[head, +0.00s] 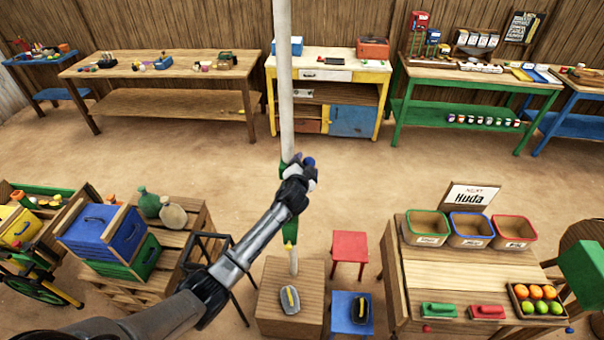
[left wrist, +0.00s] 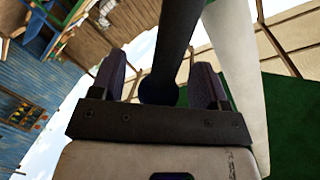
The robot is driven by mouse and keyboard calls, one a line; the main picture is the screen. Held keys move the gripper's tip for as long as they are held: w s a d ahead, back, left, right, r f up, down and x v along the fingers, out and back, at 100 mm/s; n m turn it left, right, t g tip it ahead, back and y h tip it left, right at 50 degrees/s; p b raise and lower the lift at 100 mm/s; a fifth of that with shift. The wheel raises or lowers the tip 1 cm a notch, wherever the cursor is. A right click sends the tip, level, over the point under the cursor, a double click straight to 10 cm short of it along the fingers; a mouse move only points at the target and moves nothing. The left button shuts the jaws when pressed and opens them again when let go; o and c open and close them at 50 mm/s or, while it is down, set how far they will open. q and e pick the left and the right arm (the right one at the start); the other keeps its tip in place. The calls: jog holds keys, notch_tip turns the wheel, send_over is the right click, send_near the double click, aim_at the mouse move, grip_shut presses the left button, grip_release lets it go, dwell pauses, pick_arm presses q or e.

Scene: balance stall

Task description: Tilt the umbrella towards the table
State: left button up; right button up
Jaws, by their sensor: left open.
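The umbrella's white pole (head: 284,80) stands upright in the middle of the head view, with a green section lower down and its foot at a wooden box. My left gripper (head: 305,167) is at the pole, beside a dark blue knob (head: 309,161). In the left wrist view a dark bar with a rounded blue end (left wrist: 165,85) lies between the open fingers of my left gripper (left wrist: 165,88); I cannot tell if they touch it. The pole (left wrist: 235,80) also shows there, beside green cloth (left wrist: 290,120). The wooden table (head: 440,275) is at the front right. My right gripper is out of view.
The table holds three bins (head: 470,230), red and green tools and a fruit tray (head: 538,300). A red stool (head: 349,248), a blue stool (head: 352,325) and a wooden box (head: 275,275) stand near the pole. Crates (head: 105,232) are at left. The middle floor is clear.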

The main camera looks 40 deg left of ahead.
pick_arm(q)
jog(key=b+v, duration=0.2)
jog(key=v, duration=1.1)
jog(key=shift+s+d, duration=0.25)
jog(key=shift+s, duration=0.05)
jog(key=s+d+f+g+h+p, duration=0.3)
jog(key=s+d+g+h, duration=0.1)
jog(key=s+d, duration=0.7)
jog(key=s+d+f+g+h+p, duration=0.2)
jog(key=s+d+g+h, duration=0.2)
jog(key=s+d, duration=0.6)
jog(key=s+f+g+p, duration=0.2)
jog(key=s+f, duration=0.2)
jog(key=s, duration=0.8)
jog(key=shift+n+h, duration=0.3)
jog(key=shift+n, duration=0.1)
jog(key=shift+a, duration=0.1)
